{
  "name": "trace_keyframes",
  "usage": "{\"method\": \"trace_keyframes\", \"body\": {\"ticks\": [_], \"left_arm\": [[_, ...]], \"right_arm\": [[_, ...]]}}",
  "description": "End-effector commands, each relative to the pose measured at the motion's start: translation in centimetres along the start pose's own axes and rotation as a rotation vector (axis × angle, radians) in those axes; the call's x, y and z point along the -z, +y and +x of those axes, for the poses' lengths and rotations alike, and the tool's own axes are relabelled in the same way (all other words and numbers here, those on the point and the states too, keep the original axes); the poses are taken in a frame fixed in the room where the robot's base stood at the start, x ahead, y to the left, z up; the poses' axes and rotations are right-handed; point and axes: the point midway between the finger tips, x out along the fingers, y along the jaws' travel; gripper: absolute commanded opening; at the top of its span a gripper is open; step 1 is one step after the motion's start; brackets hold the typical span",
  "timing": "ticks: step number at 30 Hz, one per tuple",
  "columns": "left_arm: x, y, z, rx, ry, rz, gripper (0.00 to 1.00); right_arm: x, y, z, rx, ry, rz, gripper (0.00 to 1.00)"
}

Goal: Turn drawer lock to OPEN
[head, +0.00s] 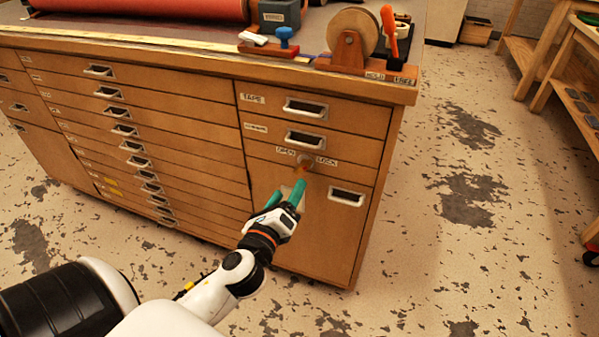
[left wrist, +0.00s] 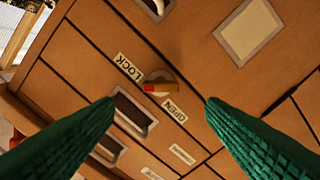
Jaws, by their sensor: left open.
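The drawer lock (head: 305,161) is a small round knob on the front of the wooden cabinet (head: 318,235), below the two small drawers on the right. The LOCK label (left wrist: 129,67) and OPEN label (left wrist: 175,110) lie on either side; I cannot tell which one the bar points to. My left gripper (head: 287,193) is open, with green fingers, just below and in front of the lock. Nothing is between its fingers (left wrist: 160,102). My right gripper is out of view.
A drawer handle (head: 347,197) sits right of the gripper, and another (head: 305,138) is above the lock. A tape dispenser (head: 350,45) and a red roll (head: 150,8) rest on the cabinet top. The floor (head: 470,230) to the right is clear.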

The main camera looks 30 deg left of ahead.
Motion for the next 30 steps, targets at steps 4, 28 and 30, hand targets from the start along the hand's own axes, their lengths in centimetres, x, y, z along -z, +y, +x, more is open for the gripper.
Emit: {"method": "trace_keyframes", "body": {"ticks": [4, 28, 30], "left_arm": [[0.0, 0.0, 3.2, -0.002, 0.002, 0.001, 0.65], [-0.1, -0.1, 8.1, 0.001, -0.003, -0.003, 0.49], [-0.1, -0.1, 8.1, 0.002, -0.002, -0.003, 0.38]], "right_arm": [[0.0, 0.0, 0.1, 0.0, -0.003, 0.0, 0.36], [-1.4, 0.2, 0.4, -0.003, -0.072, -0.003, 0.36], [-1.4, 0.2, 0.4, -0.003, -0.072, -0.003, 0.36]]}}
